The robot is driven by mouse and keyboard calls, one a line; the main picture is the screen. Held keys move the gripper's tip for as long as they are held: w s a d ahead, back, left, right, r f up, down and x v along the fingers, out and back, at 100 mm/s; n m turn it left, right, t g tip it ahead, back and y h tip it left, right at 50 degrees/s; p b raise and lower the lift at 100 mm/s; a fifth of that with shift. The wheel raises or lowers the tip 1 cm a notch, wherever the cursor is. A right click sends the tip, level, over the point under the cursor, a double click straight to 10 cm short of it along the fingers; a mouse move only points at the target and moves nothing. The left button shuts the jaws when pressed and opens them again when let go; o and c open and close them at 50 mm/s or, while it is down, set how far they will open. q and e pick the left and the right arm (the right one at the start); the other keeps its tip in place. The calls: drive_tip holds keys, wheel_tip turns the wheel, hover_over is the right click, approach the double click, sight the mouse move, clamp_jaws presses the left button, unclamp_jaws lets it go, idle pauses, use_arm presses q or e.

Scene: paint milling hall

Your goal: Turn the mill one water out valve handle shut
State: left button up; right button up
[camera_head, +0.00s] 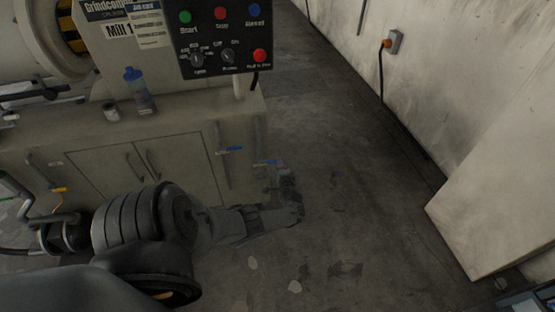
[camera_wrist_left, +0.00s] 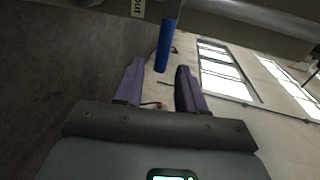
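A blue valve handle (camera_wrist_left: 163,48) shows in the left wrist view, hanging from a grey pipe, with a small label (camera_wrist_left: 138,8) reading "out" beside it. My left gripper (camera_wrist_left: 159,68) is open; the handle's lower end lies in line with the gap between its two purple fingers. I cannot tell whether they touch it. In the head view my left gripper (camera_head: 282,172) is at the right end of the mill cabinet, close beside a blue handle (camera_head: 264,163). Another blue handle (camera_head: 230,150) is on the cabinet front. My right gripper is not in view.
The Mill 1 cabinet (camera_head: 185,165) carries a control panel (camera_head: 222,40), a bottle with a blue cap (camera_head: 141,92) and a small jar (camera_head: 111,112). A yellow handle (camera_head: 58,190) is at the left. Open floor (camera_head: 350,190) lies right of the cabinet, up to a pale wall block (camera_head: 490,215).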

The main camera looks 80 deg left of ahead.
use_arm(q)
drive_tip(key=d+r+p, duration=0.1)
drive_tip(key=d+p, duration=0.1)
drive_tip(key=d, duration=0.4)
idle(0.3)
